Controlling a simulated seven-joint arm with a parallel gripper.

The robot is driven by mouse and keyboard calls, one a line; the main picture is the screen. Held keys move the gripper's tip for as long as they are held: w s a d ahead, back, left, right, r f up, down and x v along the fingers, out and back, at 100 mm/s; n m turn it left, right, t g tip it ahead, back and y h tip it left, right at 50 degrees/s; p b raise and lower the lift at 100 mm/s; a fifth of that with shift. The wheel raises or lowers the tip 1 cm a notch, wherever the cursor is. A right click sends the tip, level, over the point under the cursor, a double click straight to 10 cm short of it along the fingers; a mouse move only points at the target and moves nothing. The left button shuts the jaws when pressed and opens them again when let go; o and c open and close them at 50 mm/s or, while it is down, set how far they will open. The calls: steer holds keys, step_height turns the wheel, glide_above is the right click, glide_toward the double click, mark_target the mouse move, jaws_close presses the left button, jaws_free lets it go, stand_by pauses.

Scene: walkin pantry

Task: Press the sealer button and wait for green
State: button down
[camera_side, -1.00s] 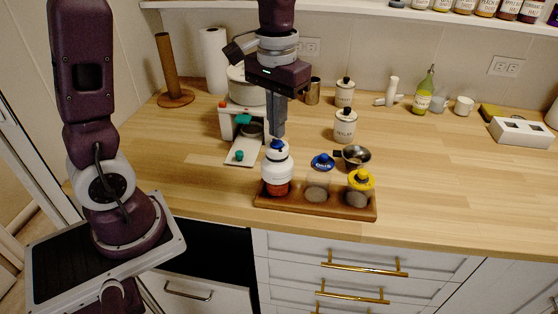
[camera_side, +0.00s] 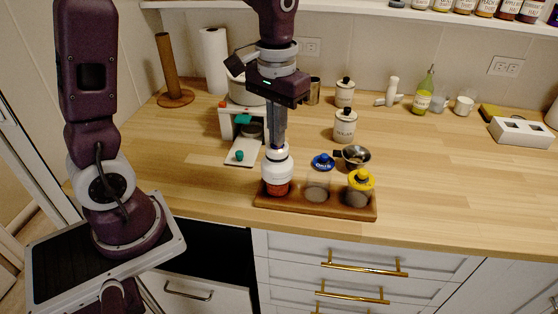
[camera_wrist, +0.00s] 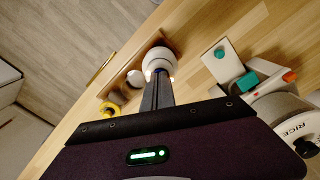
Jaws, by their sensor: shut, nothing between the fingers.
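In the wrist view the fingertips (camera_wrist: 157,76) meet the white sealer (camera_wrist: 160,57) too. Small pale, warm glints show beside the fingertips there; I see no clear green light on the sealer.
The wooden tray (camera_side: 316,206) also holds a clear jar and a jar with a yellow lid (camera_side: 361,180). A white stand with teal parts (camera_side: 228,124) is left.

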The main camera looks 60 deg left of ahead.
steer(key=shift+r, duration=1.65)
steer(key=s+d+r+m+t, duration=0.1)
steer(key=s+r+t, duration=0.1)
steer(key=s, duration=0.6)
steer(key=s+d+r+m+t, duration=0.2)
steer(key=s+t, duration=0.1)
steer(key=s, duration=0.5)
steer(key=shift+r+t, duration=0.3)
steer(key=shift+r, duration=0.1)
